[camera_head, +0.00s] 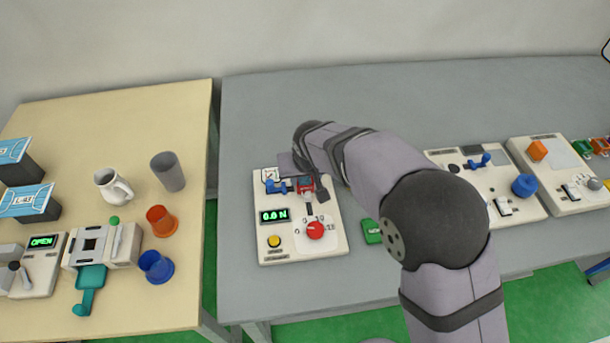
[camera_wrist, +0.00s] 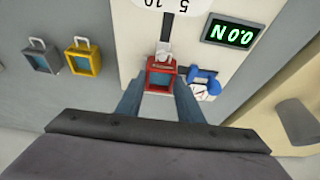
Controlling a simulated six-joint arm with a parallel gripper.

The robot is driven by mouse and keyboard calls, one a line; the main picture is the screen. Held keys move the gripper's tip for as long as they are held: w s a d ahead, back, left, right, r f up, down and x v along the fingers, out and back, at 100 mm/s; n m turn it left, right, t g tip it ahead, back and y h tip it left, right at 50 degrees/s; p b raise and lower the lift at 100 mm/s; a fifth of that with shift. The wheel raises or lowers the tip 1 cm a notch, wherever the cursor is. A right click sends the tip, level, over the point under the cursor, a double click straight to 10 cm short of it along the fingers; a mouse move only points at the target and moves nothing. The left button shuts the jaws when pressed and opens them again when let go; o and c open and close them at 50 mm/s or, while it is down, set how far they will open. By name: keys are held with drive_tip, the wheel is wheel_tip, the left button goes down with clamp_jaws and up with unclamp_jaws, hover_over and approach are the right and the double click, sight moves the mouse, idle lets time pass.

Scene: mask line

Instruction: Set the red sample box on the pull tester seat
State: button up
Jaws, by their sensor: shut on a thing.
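The red sample box (camera_wrist: 160,76) has a teal window and sits between the two fingers of my gripper (camera_wrist: 160,92), which is shut on it. In the head view the box (camera_head: 305,186) is over the upper right part of the white pull tester (camera_head: 332,243). The tester display (camera_head: 273,215) reads 0.0 N.
A blue lever (camera_head: 277,187) is close beside the box. The tester has a red knob (camera_head: 315,230) and a yellow button (camera_head: 274,241). Grey (camera_wrist: 42,56) and yellow (camera_wrist: 84,57) boxes lie on the grey table. A green box (camera_head: 372,231) is right of the tester.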

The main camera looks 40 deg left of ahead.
drive_tip(key=shift+f, duration=0.2)
drive_tip(key=o, duration=1)
drive_tip(key=shift+o, duration=0.2)
